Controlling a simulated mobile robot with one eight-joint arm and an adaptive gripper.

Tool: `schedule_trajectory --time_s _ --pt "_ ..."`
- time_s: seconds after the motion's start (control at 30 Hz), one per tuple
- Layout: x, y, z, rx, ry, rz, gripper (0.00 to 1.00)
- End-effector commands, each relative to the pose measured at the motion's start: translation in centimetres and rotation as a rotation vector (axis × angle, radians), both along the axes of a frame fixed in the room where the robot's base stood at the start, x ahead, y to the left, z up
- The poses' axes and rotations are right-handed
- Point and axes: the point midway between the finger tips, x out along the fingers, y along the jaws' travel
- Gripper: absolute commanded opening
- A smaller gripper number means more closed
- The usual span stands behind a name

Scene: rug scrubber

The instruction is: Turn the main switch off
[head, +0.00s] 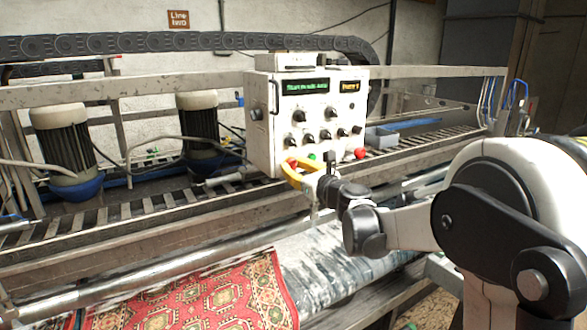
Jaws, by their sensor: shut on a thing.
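The white control box (308,118) stands on the machine's frame, with two lit green and yellow displays, several black knobs, a green button (312,155) and a red button (360,153). A black knob (256,113) is on its left side. No readable label shows which control is the main switch. My gripper (294,170), with yellow fingers, is at the box's lower left front edge. It is shut around a small red control (292,162), mostly hidden by the fingers. The control's turned position cannot be seen.
A patterned red rug (190,295) lies in front. A grey tray (382,137) sits right of the box. A cable chain (170,42) runs above.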

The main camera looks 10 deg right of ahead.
Motion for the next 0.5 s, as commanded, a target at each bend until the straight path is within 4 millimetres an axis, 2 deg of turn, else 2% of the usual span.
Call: schedule_trajectory --time_s 0.5 --pt "0.03 -0.09 -0.11 -0.454 -0.146 0.0 0.0"
